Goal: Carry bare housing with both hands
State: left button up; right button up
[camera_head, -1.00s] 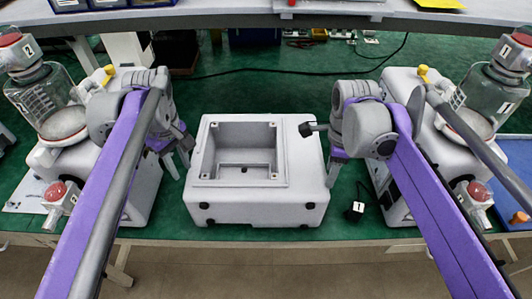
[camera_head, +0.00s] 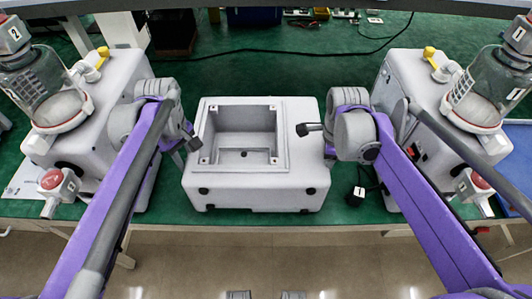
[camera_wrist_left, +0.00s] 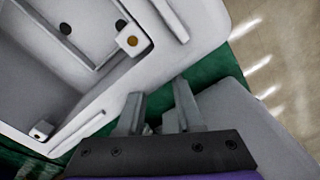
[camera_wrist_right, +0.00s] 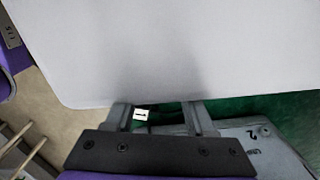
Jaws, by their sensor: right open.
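The bare housing (camera_head: 256,188) is a white box with an open rectangular recess in its top. It sits upright on the green bench mat, between two pump units. My left gripper (camera_head: 186,149) is at its left side with fingers apart. In the left wrist view the fingers (camera_wrist_left: 160,108) are spread, with the housing (camera_wrist_left: 95,80) just beyond their tips. My right gripper (camera_head: 318,141) is open at the right side. In the right wrist view its fingers (camera_wrist_right: 160,118) are apart below the housing's plain wall (camera_wrist_right: 150,50). Whether either gripper touches the housing cannot be told.
A pump unit with a glass canister stands on the left (camera_head: 95,115), another on the right (camera_head: 425,95). A dark cable (camera_head: 270,51) crosses the mat behind. The bench's front edge (camera_head: 265,227) is close.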

aim_at(190, 168)
pick_arm(q)
jog(key=shift+f, duration=2.05)
pick_arm(e)
jog(key=shift+f, duration=2)
pick_arm(q)
jog(key=c, duration=0.5)
pick_arm(e)
jog(key=c, duration=0.5)
pick_arm(q)
grip_shut()
pick_arm(e)
grip_shut()
pick_arm(q)
jog(key=shift+r, duration=0.1)
